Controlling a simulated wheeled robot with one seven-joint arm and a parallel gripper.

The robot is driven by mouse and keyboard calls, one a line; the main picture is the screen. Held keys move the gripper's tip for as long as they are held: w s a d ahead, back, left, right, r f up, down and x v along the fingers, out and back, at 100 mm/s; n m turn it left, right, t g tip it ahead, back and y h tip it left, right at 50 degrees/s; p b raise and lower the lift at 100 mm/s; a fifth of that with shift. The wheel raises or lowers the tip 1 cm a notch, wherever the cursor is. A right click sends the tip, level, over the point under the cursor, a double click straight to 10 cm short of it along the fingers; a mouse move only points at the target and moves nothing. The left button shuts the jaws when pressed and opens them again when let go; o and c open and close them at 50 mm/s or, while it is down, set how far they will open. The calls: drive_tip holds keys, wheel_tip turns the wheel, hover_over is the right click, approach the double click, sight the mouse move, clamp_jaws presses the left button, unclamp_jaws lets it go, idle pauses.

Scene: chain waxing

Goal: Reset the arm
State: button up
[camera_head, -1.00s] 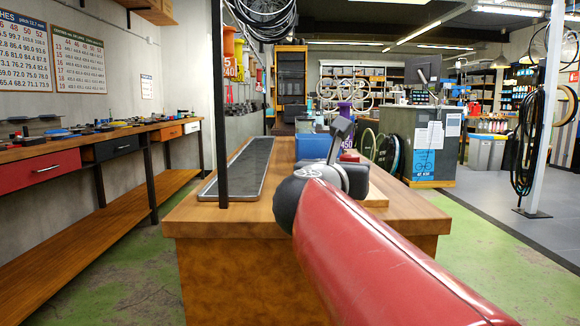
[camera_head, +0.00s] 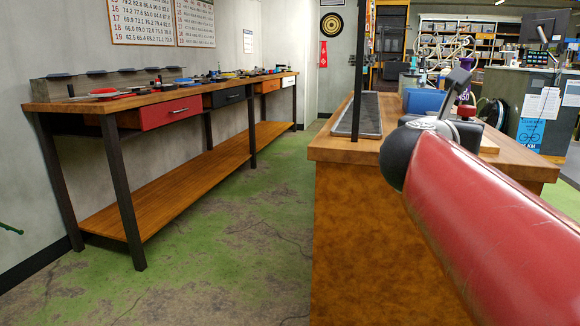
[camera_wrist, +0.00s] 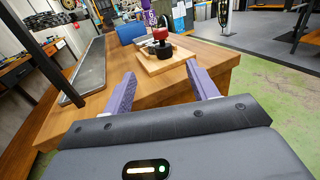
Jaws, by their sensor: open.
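My gripper (camera_wrist: 162,90) shows in the wrist view with its two purple fingers spread apart and nothing between them. It is above the near edge of the wooden workbench (camera_wrist: 115,68). Beyond the fingertips, a small wooden board (camera_wrist: 152,67) carries a dark device with a red top (camera_wrist: 160,36). In the head view my red arm reaches in from the lower right over the workbench (camera_head: 345,150) and hides much of its right part.
A long grey tray (camera_head: 358,115) lies on the workbench's left side, beside a dark upright post (camera_head: 364,60). A blue container (camera_head: 424,101) stands farther back. A long wall bench with drawers (camera_head: 170,112) stands left. The green floor (camera_head: 235,225) between the benches is clear.

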drive_tip(key=a+f+n+t+y, duration=0.2)
drive_tip(key=a+n+t+y, duration=0.4)
drive_tip(key=n, duration=1)
drive_tip(key=s+a+f+n+g+y, duration=0.5)
drive_tip(key=a+f+n+y, duration=0.35)
drive_tip(key=n, duration=0.45)
drive_tip(key=s+d+f+n+g+h, duration=0.1)
drive_tip(key=s+d+f+n+g, duration=0.1)
drive_tip(key=s+f+n+g, duration=0.2)
drive_tip(key=s+d+f+n+g+h+p, duration=0.1)
drive_tip(key=s+f+n+g, duration=0.4)
drive_tip(key=s+f+n, duration=0.5)
wheel_tip(320, 180, down, 6)
drive_tip(key=shift+s+d+f+n+g+h, duration=0.2)
drive_tip(key=shift+s+d+n+g+h, duration=0.15)
drive_tip(key=shift+s+h, duration=0.35)
